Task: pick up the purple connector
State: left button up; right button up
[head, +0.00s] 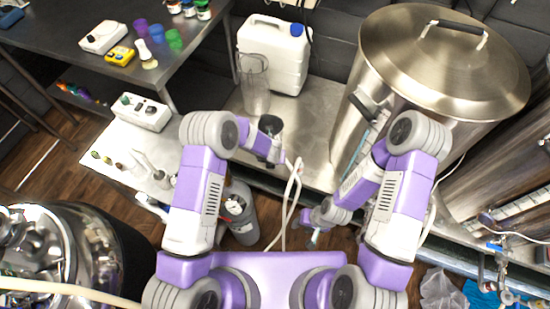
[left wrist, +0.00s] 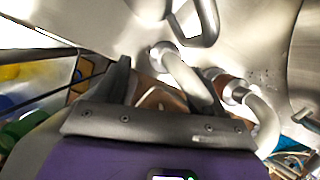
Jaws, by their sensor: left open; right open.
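My right gripper (head: 314,238) is open and empty, low in front of the steel bench.
A large lidded steel kettle (head: 440,60) stands at the right rear. A white canister (head: 272,58) and a clear jug (head: 255,85) stand on the bench (head: 305,110). A grey cylinder (head: 240,218) stands below. Cups (head: 156,34) sit on the left table.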

pick_arm(q)
jog(key=x, duration=0.4)
jog(key=shift+w+d+b, duration=0.2)
jog(key=shift+d+b, duration=0.05)
jog(key=shift+b, duration=0.1)
jog(key=shift+c, duration=0.3)
jog(key=c, duration=1.1)
jog(key=shift+r+p, duration=0.3)
jog(key=shift+r, duration=0.05)
jog(key=shift+s+d+f+b, duration=0.15)
jog(key=shift+s+b, duration=0.15)
jog(key=shift+s, duration=0.45)
jog(key=s+d, duration=0.3)
jog(key=s, duration=1.3)
jog(key=shift+b, duration=0.4)
